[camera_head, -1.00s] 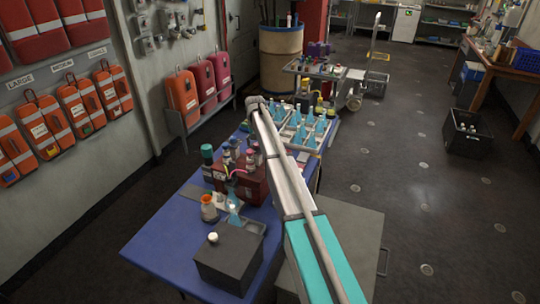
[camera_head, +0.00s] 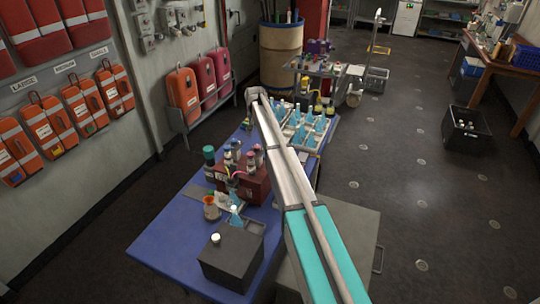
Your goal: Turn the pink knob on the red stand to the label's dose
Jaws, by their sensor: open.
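The red stand (camera_head: 257,186) is a dark red box on the blue table (camera_head: 165,247), left of my arm. Small bottles and dark-capped items crowd its top and left side. A small pinkish top (camera_head: 250,155) shows at its upper edge; I cannot tell whether it is the pink knob. The label and its dose are too small to read. My arm reaches up from the bottom right, and its far bend is beyond the stand. My gripper is not clearly visible; the arm hides part of that area.
A dark grey box (camera_head: 230,262) with a white knob stands at the table's front. Near it are an orange-red jar (camera_head: 211,209) and a blue flask (camera_head: 235,217). Trays of blue flasks (camera_head: 318,125) lie behind my arm. A grey cabinet (camera_head: 345,235) stands right of the table; floor further right is open.

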